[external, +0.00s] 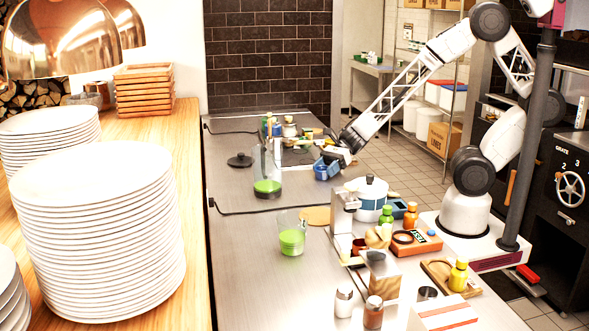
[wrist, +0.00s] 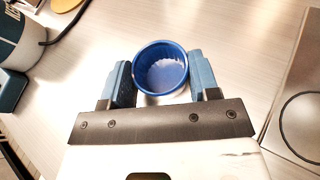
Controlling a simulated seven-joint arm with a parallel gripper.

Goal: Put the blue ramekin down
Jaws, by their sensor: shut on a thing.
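The blue ramekin (wrist: 162,68) is a small ribbed round cup and looks empty in the wrist view. It sits upright between the two blue-grey fingers of my gripper (wrist: 162,76), which is shut on it. In the external view, my gripper (external: 333,160) is low over the far part of the steel counter, and the ramekin (external: 320,173) shows as a blue patch at its fingers. I cannot tell whether the ramekin's base touches the counter.
A clear container with green contents (external: 267,187) stands left of the gripper. A blue and white lidded pot (external: 370,198) stands nearer the camera, to the right. Jars and small items (external: 289,128) crowd the counter behind. Bare steel (external: 240,232) lies at the front left.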

